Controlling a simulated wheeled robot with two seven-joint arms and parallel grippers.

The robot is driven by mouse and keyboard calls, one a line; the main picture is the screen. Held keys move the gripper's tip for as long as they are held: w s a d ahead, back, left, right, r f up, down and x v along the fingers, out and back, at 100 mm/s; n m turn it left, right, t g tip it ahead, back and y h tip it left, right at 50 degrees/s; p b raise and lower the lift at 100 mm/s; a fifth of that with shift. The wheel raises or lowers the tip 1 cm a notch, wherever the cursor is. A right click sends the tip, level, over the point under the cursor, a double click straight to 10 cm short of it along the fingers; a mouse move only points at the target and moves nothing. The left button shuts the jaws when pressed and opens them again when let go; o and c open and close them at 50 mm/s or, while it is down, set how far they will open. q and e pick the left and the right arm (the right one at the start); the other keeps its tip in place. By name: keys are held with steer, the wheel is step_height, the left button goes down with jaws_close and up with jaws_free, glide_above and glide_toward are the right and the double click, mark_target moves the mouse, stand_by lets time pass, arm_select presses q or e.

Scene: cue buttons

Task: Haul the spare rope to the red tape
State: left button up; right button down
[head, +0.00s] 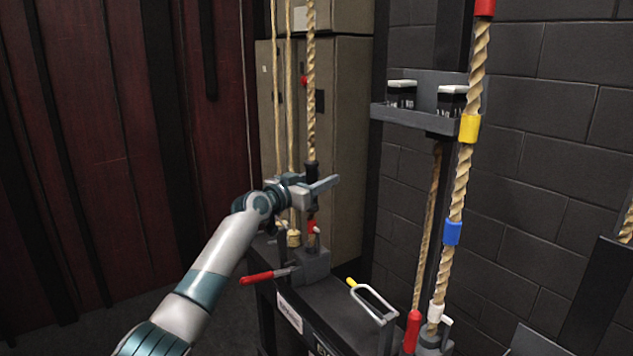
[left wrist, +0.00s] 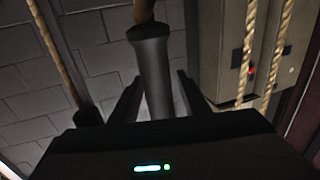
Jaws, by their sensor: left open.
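A thick twisted rope (head: 311,90) hangs near the centre of the head view, with a dark sleeve (head: 312,171) and red tape (head: 311,229) below it. My left gripper (head: 322,184) is at the sleeve. In the left wrist view the sleeve (left wrist: 153,75) stands between the open fingers (left wrist: 160,98), with gaps on both sides. A second thick rope (head: 461,180) at the right carries red tape (head: 485,7) at the top, then yellow (head: 469,128), blue (head: 453,233) and white (head: 436,312) bands. I cannot tell which rope is the spare by any label. My right gripper is out of view.
A rail (head: 335,312) below holds a lock with a red lever (head: 258,278), a metal loop with a yellow tip (head: 374,299) and an upright red handle (head: 413,332). A shelf (head: 420,122) carries dark blocks. Thinner ropes (head: 290,100) hang left of the sleeved rope.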

arm_select(q)
steer(key=shift+s+a, duration=0.1)
steer(key=shift+s, duration=0.05)
steer(key=shift+v, duration=0.85)
steer(key=v, duration=1.5)
steer(key=shift+s+p, duration=0.2)
steer(key=shift+p, duration=0.1)
steer(key=shift+a, duration=0.1)
